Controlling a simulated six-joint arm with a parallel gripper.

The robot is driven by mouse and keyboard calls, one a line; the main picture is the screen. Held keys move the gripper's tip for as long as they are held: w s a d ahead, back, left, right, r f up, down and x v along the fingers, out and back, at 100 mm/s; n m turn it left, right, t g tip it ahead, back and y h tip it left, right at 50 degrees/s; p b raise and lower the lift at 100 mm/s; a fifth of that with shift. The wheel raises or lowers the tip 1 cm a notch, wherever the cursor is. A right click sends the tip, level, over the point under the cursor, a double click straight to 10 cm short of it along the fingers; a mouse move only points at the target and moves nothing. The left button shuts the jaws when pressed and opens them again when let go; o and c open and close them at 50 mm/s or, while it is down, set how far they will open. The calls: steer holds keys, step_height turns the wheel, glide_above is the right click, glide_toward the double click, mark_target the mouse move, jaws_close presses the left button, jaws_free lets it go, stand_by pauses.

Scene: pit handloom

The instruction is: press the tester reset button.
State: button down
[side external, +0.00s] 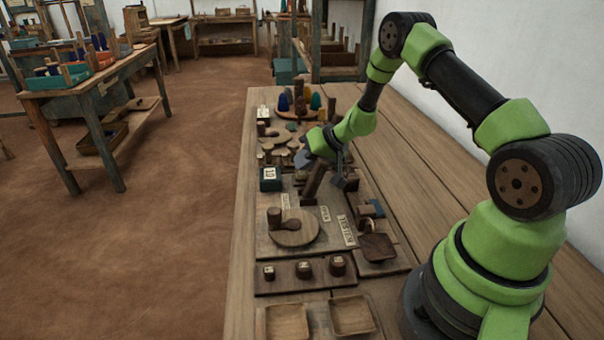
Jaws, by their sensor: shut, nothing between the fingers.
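A label reading TESTER (346,230) lies on the bench board, left of a small station with a dark square dish (377,247) and a blue piece (377,208). I cannot pick out a reset button with certainty at this size. My gripper (346,183) is shut and empty, pointing down above the board behind the TESTER label. A dark upright wooden post (314,183) stands just left of it in the picture. The gap between my fingertips and the surface below is hard to judge.
A round wooden dial (293,228) sits in front of my gripper. A strip (306,283) with three dark knobs and two shallow trays (287,321) lie nearer the camera. A dark blue labelled block (271,178) stands left. Coloured cones (300,101) stand behind. Bare planks (405,160) lie right.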

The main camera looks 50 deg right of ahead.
mark_target(304, 172)
steer(key=shift+f, duration=0.6)
stand_by(0.5)
steer(key=shift+r, duration=1.05)
steer(key=shift+r, duration=2.5)
